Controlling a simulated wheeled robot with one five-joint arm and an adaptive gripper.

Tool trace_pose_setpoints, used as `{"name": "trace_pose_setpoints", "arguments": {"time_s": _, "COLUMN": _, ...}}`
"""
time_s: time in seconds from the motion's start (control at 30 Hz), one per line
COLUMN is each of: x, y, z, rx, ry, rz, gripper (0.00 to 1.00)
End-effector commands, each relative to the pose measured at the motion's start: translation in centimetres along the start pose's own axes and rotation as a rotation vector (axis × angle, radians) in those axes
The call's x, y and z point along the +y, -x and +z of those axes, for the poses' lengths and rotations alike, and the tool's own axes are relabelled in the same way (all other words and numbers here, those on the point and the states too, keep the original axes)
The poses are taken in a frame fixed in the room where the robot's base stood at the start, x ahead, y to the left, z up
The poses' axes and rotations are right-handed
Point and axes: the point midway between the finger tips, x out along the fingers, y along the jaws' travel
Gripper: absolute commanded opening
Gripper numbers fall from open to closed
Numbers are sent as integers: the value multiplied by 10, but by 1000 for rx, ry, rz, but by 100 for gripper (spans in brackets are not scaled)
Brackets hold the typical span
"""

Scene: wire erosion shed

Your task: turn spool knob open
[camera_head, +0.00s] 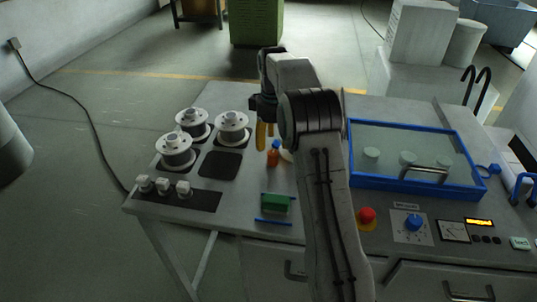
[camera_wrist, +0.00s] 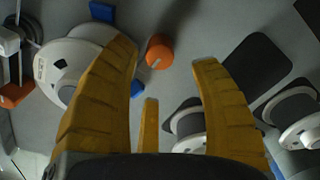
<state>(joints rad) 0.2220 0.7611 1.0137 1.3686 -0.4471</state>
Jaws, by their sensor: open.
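My gripper (camera_head: 265,136) is open over the middle of the bench, its yellow fingers pointing down. In the wrist view my gripper (camera_wrist: 166,72) has its fingers spread with nothing between them. A small orange cylinder (camera_head: 272,159) stands below the fingers; it also shows in the wrist view (camera_wrist: 160,50), just beyond the fingertips and apart from them. A white round part (camera_wrist: 68,68) lies beside it, partly behind the left finger. A blue knob (camera_head: 413,222) sits on the front panel. No label shows which part is the spool knob.
Several white spools (camera_head: 177,151) stand on dark pads at the left, near small white blocks (camera_head: 163,185). A blue-framed clear cover (camera_head: 376,188) lies at the right. A red button (camera_head: 367,215) and a green block (camera_head: 277,203) are at the front.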

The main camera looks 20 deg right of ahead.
Motion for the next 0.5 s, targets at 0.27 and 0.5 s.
{"name": "trace_pose_setpoints", "arguments": {"time_s": 0.27, "x": -1, "y": -35, "z": 1, "rx": -2, "ry": 0, "rz": -1, "gripper": 57}}
{"name": "trace_pose_setpoints", "arguments": {"time_s": 0.5, "x": -1, "y": -51, "z": 0, "rx": 0, "ry": -1, "rz": 0, "gripper": 57}}
